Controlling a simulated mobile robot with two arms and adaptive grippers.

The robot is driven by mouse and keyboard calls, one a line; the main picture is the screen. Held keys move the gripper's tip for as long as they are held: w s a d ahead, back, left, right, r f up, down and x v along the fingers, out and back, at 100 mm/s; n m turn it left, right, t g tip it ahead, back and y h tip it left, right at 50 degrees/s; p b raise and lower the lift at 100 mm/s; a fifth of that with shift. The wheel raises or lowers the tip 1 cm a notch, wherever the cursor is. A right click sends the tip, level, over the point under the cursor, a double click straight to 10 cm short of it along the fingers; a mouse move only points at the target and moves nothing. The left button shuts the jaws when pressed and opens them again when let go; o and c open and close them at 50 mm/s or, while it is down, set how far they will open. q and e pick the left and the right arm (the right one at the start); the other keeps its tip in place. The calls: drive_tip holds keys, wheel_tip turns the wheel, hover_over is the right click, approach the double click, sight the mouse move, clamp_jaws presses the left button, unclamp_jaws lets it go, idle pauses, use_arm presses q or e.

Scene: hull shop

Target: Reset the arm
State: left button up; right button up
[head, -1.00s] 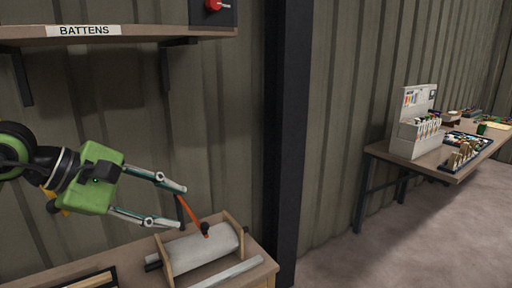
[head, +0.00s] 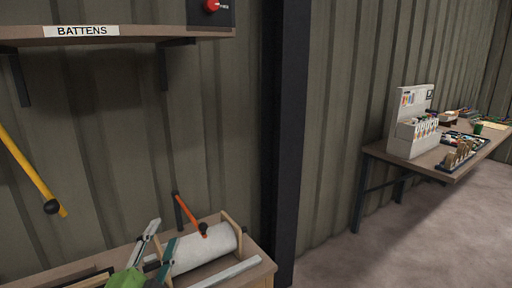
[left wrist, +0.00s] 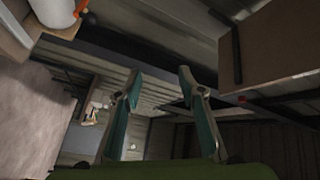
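My left gripper (head: 165,232) is low in the head view, pointing up, its green body cut off by the bottom edge. Its two teal-and-grey fingers are apart. The left wrist view shows the fingers (left wrist: 158,78) spread with nothing between them. In the head view they overlap the left end of a white roll (head: 205,248) in a wooden holder; I cannot tell whether they touch it. My right gripper is not in view.
An orange bar with a black knob (head: 190,215) stands by the roll on the wooden bench (head: 262,268). A yellow bar (head: 32,172) is at left. A shelf labelled BATTENS (head: 120,37) is above. A dark post (head: 286,120) and another table (head: 374,151) with a white organizer (head: 405,142) are right.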

use_arm(q)
drive_tip(key=s+a+f+n+g+y, duration=0.1)
drive_tip(key=s+f+n+g, duration=0.1)
drive_tip(key=f, duration=0.5)
drive_tip(key=s+a+f+n+g+y, duration=0.1)
drive_tip(key=s+a+f+n+g, duration=0.15)
drive_tip(key=f, duration=0.35)
drive_tip(key=s+d+f+n+g+h, duration=0.1)
drive_tip(key=s+d+f+n+g, duration=0.15)
drive_tip(key=s+f+g, duration=0.6)
drive_tip(key=s+d+f+n+g, duration=0.1)
drive_tip(key=s+f+n+g, duration=0.25)
drive_tip(key=s+f, duration=1.25)
drive_tip(key=f, duration=1)
drive_tip(key=s+f, duration=0.2)
drive_tip(key=f, duration=1)
drive_tip(key=s+a+f+g, duration=0.2)
drive_tip(key=s+a+f, duration=0.1)
drive_tip(key=s+f, duration=1.2)
drive_tip(key=shift+s+f, duration=0.2)
drive_tip(key=shift+s, duration=0.7)
